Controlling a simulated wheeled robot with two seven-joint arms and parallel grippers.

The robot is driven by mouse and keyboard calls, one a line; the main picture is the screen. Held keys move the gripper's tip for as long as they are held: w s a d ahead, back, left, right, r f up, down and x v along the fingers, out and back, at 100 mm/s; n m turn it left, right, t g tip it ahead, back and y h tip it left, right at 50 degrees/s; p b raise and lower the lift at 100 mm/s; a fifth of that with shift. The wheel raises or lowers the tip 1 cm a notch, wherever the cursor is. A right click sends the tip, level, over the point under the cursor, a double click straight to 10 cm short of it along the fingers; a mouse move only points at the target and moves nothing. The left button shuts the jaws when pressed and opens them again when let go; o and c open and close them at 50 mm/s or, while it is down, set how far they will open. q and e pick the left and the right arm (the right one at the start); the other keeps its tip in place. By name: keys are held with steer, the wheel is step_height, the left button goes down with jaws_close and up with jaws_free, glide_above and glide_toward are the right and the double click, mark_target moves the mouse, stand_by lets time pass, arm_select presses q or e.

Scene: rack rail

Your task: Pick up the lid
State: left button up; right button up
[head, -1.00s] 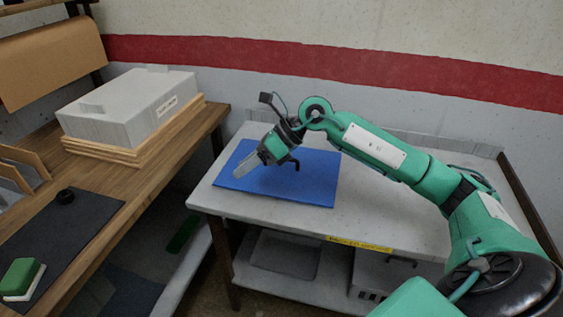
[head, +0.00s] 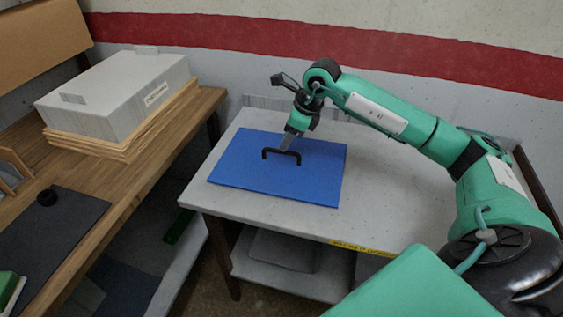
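The lid (head: 240,170) is a flat blue panel with a black bar handle (head: 281,152) standing up near its middle. It lies flat on the light grey table. My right gripper (head: 285,146) points down over the lid, with its fingertips at or just behind the handle. The fingers look small and seen edge-on, so I cannot tell whether they are open, shut or touching the handle. My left gripper is not in view.
The grey table (head: 385,195) is clear around the lid. To the left a wooden bench (head: 150,165) carries a grey box (head: 120,95) on stacked boards and a dark mat (head: 50,235). A wall stands behind. A gap separates bench and table.

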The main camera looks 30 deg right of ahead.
mark_target(281, 157)
steer(key=shift+a+f, duration=0.25)
steer(key=shift+f, duration=0.35)
steer(key=x, duration=0.4)
steer(key=shift+s+a+f, duration=0.1)
steer(key=shift+s+a, duration=0.05)
steer(key=shift+s, duration=0.05)
jaws_close()
